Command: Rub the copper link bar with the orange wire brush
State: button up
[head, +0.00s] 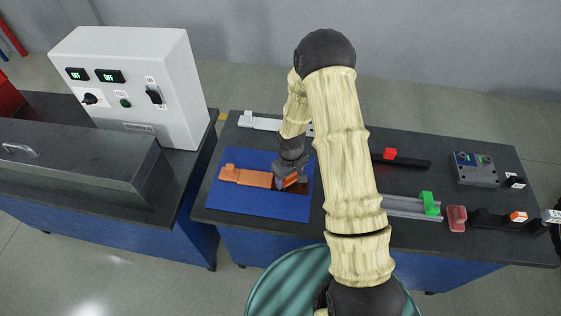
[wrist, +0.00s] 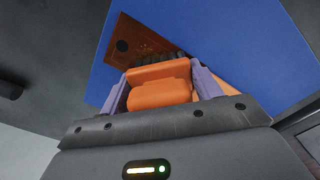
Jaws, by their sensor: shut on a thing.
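The copper link bar (head: 247,177) lies on a blue mat (head: 262,207); its left part is bright copper-orange and its right part dark brown. In the wrist view the dark part of the bar (wrist: 140,42) shows a round black hole and faint marks. My gripper (head: 289,180) is over the bar near where bright meets dark. It is shut on the orange wire brush (wrist: 160,85), between its two purple fingers. The dark bristles point at the bar and appear to be at its surface; I cannot tell whether they touch. My gripper hides part of the bar.
A white control cabinet (head: 150,85) stands on the left bench.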

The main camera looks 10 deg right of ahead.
aim_at(300, 185)
jog(key=shift+s+d, duration=0.35)
jog(key=shift+d, duration=0.25)
jog(key=shift+s+d, duration=0.15)
jog(key=shift+d, duration=0.45)
jog(key=shift+s+d, duration=0.15)
jog(key=shift+d, duration=0.4)
jog(key=shift+s+f, duration=0.1)
jog(key=shift+w+a, duration=0.45)
jog(key=shift+a, duration=0.8)
jog(key=shift+w+a, duration=0.4)
jog(key=shift+a, duration=0.8)
jog(key=shift+w+a, duration=0.45)
jog(key=shift+a, duration=0.8)
notch_tip(300, 185, up, 5)
jog(key=shift+d+f+p, duration=0.15)
jog(key=shift+f+p, duration=0.05)
jog(key=shift+p, duration=0.9)
jog(key=shift+r+p, duration=0.55)
jog(key=shift+r, duration=0.15)
notch_tip(300, 185, up, 2)
jog(key=shift+r+p, duration=0.2)
jog(key=shift+p, duration=0.55)
